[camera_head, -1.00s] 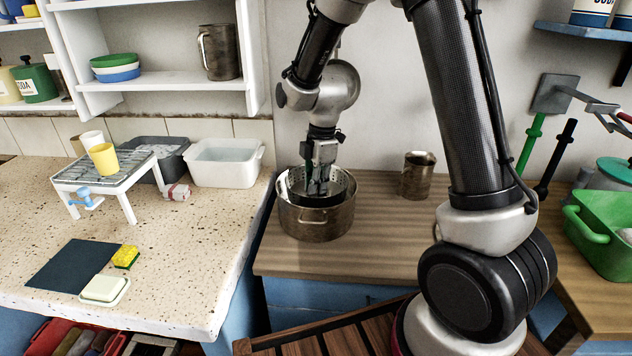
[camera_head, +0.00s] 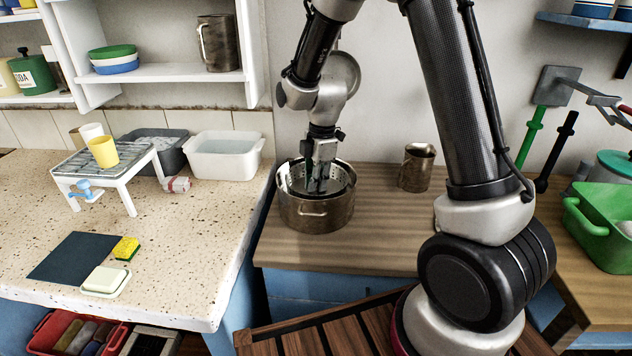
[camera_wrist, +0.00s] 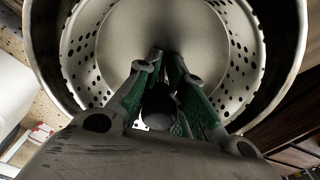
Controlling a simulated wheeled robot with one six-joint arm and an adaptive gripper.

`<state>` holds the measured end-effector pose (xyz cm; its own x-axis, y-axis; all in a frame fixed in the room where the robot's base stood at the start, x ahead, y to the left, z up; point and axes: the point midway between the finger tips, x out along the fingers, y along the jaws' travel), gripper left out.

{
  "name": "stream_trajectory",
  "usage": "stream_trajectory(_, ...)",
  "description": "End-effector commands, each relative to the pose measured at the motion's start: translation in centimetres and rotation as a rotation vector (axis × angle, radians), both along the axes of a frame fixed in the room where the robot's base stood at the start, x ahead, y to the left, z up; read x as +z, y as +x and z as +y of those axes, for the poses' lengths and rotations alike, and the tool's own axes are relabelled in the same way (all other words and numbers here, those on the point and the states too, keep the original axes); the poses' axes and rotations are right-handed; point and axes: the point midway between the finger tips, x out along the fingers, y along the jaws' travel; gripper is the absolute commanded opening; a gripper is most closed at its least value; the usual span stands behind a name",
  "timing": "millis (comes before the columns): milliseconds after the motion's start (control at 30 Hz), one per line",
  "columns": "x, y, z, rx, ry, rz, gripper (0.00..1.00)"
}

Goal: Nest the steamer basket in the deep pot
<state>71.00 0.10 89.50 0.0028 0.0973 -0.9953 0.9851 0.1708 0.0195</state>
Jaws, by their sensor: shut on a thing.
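The deep pot (camera_head: 318,216), a worn metal vessel with a side handle, stands on the wooden counter. The steamer basket (camera_head: 343,181), pale metal with rows of holes, is within the pot's mouth, its upper wall near the pot's rim. In the wrist view the basket's perforated wall (camera_wrist: 83,62) lies inside the pot's dark wall (camera_wrist: 45,45). My gripper (camera_head: 319,186) points down into the basket. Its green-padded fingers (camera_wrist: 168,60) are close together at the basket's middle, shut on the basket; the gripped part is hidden. Whether the basket rests on the pot's bottom is hidden.
A metal mug (camera_head: 417,168) stands right of the pot. Left, the speckled counter (camera_head: 190,225) holds a white tub (camera_head: 225,158), a grey tub (camera_head: 160,150) and a small rack (camera_head: 105,165). A green basin (camera_head: 600,230) is at right. Wood between pot and my arm is clear.

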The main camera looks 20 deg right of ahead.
Motion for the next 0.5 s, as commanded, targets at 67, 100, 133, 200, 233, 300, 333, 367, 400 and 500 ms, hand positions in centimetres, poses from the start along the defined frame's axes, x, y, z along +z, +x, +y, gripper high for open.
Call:
stream_trajectory(67, 0.0, 0.0, 0.0, 0.0, 0.0, 0.0, 0.0)
stream_trajectory(100, -0.1, 0.0, 0.0, 0.0, 0.0, 0.0, 0.0)
stream_trajectory(133, -0.1, 0.0, 0.0, 0.0, 0.0, 0.0, 0.0)
stream_trajectory(200, -0.2, 0.0, 0.0, 0.0, 0.0, 0.0, 0.0)
stream_trajectory(233, -0.3, 0.0, 0.0, 0.0, 0.0, 0.0, 0.0)
stream_trajectory(300, -0.5, 0.0, 0.0, 0.0, 0.0, 0.001, 0.0)
stream_trajectory(333, -0.6, 0.0, 0.0, 0.0, 0.0, 0.001, 0.0)
stream_trajectory(367, -0.7, 0.0, 0.0, 0.0, 0.0, 0.001, 0.0)
stream_trajectory(400, -0.8, 0.0, 0.0, 0.0, 0.0, 0.001, 0.0)
stream_trajectory(500, -1.2, 0.0, 0.0, 0.0, 0.0, 0.001, 0.0)
